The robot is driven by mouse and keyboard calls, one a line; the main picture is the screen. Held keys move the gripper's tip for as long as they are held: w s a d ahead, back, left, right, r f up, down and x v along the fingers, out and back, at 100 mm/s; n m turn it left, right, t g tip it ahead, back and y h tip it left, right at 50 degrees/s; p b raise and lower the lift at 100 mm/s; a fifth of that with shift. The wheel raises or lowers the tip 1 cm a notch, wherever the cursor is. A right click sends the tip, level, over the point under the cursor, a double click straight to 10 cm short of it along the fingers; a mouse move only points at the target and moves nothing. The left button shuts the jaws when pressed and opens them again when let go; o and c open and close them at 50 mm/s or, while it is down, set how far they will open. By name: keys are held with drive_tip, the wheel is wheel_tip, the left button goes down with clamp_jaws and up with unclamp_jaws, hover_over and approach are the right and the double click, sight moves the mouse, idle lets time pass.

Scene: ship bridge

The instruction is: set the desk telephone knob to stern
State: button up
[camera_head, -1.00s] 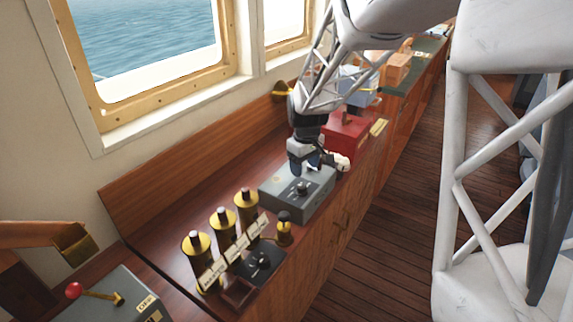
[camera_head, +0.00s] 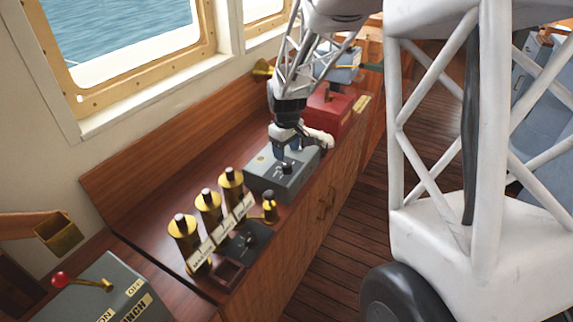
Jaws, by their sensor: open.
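A grey box (camera_head: 262,181) with a small black knob (camera_head: 287,168) on its top stands on the wooden console. My gripper (camera_head: 292,152) is open, pointing down just above and behind this knob; I cannot tell whether it touches. Nearer, a black plate (camera_head: 243,247) carries another small dark knob (camera_head: 247,241), with a brass-and-black fitting (camera_head: 270,207) beside it. No telephone lettering is legible, so I cannot tell for certain which knob is the telephone's. The pointer settings are too small to read.
Several brass cylinders with white labels (camera_head: 208,205) stand left of the black plate. A red box (camera_head: 331,112) is just behind my gripper. A grey box with a red-knobbed lever (camera_head: 110,297) is at lower left. Wooden floor (camera_head: 335,255) lies right of the console.

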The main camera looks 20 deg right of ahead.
sight(287, 165)
drive_tip(key=shift+f, duration=3.15)
drive_tip(key=c, duration=0.9)
drive_tip(key=shift+m, duration=0.3)
drive_tip(key=m, duration=0.3)
drive_tip(key=shift+m, duration=2.6)
